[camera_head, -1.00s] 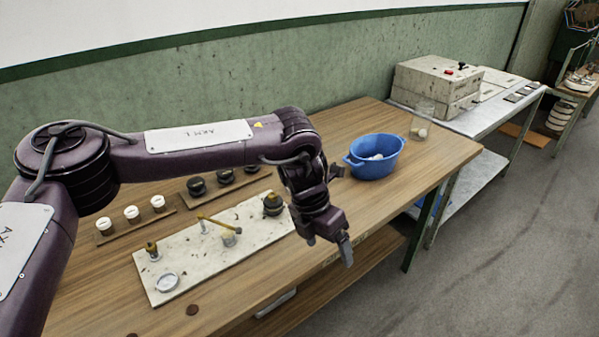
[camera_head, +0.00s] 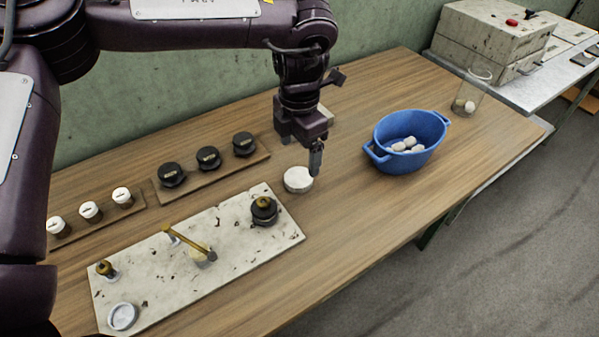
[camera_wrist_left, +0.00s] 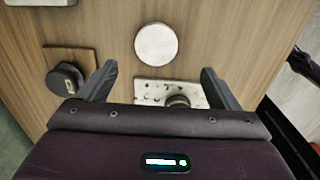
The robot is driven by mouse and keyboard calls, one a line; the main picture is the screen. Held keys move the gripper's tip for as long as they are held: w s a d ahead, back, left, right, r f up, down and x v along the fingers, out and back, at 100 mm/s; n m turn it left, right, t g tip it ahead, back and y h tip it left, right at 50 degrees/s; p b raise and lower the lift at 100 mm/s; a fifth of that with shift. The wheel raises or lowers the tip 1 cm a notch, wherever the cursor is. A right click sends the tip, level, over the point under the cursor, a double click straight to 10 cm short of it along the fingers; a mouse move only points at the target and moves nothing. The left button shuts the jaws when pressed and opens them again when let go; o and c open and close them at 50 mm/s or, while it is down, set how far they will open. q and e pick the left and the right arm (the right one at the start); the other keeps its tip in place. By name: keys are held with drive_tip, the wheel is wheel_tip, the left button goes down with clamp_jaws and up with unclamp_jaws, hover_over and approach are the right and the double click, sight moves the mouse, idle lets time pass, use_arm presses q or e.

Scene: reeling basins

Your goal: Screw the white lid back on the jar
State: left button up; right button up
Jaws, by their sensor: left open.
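The white round lid (camera_head: 298,180) lies flat on the wooden table, just beyond the end of the pale slab. In the left wrist view the lid (camera_wrist_left: 156,45) lies roughly centred ahead of the two fingers. My left gripper (camera_head: 306,158) is open and empty, pointing down close to the lid; one finger shows at its right edge. I cannot tell whether it touches. A clear glass jar (camera_head: 472,90) with pale pieces inside stands near the table's far right end, with no lid visible on it. My right gripper is not in view.
A blue basin (camera_head: 408,165) with white cocoons stands between the lid and the jar. A pale slab (camera_head: 230,243) carries small fittings, with a strip of dark knobs (camera_head: 247,161) and several white-capped pots (camera_head: 91,211) behind. A pale object (camera_head: 325,112) is partly hidden behind my gripper.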

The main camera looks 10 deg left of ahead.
sight(299, 177)
use_arm(q)
drive_tip(key=shift+f, duration=0.2)
drive_tip(key=shift+w+f, duration=0.25)
drive_tip(key=shift+f, duration=1.25)
drive_tip(key=f, duration=0.2)
drive_tip(key=f+p, duration=0.1)
drive_tip(key=shift+a+f, duration=0.2)
drive_tip(key=shift+f, duration=0.65)
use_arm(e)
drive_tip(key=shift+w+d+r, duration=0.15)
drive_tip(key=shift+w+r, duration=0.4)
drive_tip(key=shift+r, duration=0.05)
use_arm(q)
drive_tip(key=shift+c, duration=0.4)
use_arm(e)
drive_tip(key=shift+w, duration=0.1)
use_arm(q)
drive_tip(key=c, duration=1.1)
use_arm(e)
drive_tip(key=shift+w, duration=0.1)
